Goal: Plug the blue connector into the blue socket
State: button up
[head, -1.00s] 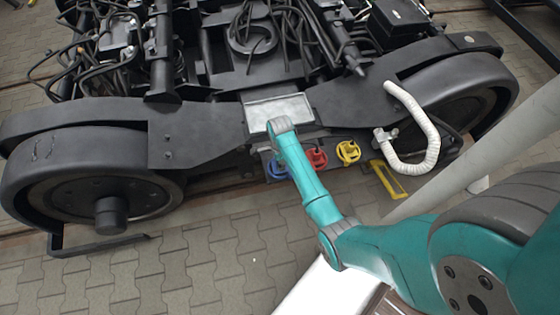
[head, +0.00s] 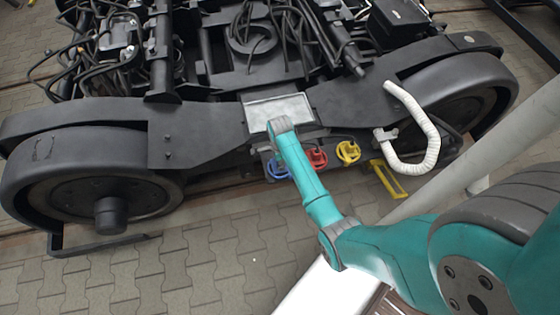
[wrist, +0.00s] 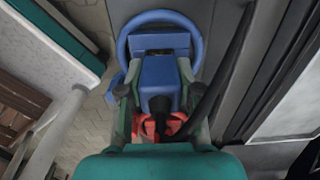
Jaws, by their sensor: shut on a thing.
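The blue socket (head: 273,170), with its round blue ring, is low on the bogie's side, partly hidden by my arm. In the wrist view the blue socket (wrist: 160,17) is straight ahead at the top. My gripper (wrist: 158,85) is shut on the blue connector (wrist: 159,74), with a finger on each side of it. A dark cable leaves the connector's back. The connector's front lines up with the socket's square face and seems to meet it; I cannot tell how deep it sits. In the head view the gripper and connector are hidden behind my arm.
A red socket (head: 317,158) and a yellow socket (head: 348,151) sit to the right of the blue one. Red parts show just below the connector in the wrist view. A white hose (head: 428,140) curves at the right wheel. The paved floor (head: 200,265) in front is clear.

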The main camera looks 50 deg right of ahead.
jog(key=shift+f, duration=0.45)
jog(key=o, duration=1.1)
jog(key=shift+o, duration=0.2)
notch_tip(320, 180, up, 12)
dwell(0.3)
